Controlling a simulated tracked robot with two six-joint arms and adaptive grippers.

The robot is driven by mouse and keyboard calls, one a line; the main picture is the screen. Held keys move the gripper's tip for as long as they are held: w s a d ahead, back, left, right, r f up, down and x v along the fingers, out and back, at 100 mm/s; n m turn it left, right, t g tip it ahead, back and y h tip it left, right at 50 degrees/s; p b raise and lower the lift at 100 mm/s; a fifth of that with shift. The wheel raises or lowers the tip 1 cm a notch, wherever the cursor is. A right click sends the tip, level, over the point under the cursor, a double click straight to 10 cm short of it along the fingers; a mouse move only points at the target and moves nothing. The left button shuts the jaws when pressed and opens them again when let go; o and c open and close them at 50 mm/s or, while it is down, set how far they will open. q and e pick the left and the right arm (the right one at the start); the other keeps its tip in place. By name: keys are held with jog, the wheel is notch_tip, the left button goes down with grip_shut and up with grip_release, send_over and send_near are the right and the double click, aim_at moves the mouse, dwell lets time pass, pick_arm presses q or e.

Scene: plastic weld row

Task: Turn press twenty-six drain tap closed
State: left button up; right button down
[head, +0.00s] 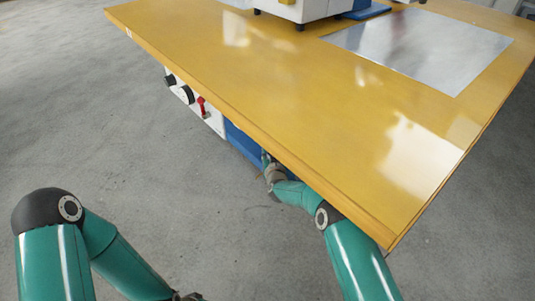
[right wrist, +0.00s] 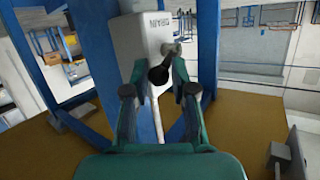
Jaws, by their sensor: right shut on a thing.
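In the right wrist view, a pale grey box (right wrist: 148,38) carries the lettering DRAIN, which appears upside down. The drain tap's dark lever handle (right wrist: 159,72) stands in front of it, joined to a small metal fitting (right wrist: 171,50). My right gripper (right wrist: 160,66) has a finger on each side of the handle and is shut on it. In the head view, my right gripper (head: 266,162) is low beside the table edge, partly hidden by it; the tap cannot be made out there. My left gripper (head: 188,296) is at the bottom edge, mostly cut off.
The yellow tabletop (head: 270,85) overhangs the right arm closely. A white panel (head: 212,116) with dark knobs and a red lever (head: 203,107) is under its edge. Blue frame posts (right wrist: 98,55) flank the box. The grey floor (head: 110,130) at left is clear.

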jog(key=shift+w+d+r, duration=0.1)
jog(key=shift+r, duration=0.05)
jog(key=c, duration=1)
grip_release()
jog(key=shift+o, duration=0.2)
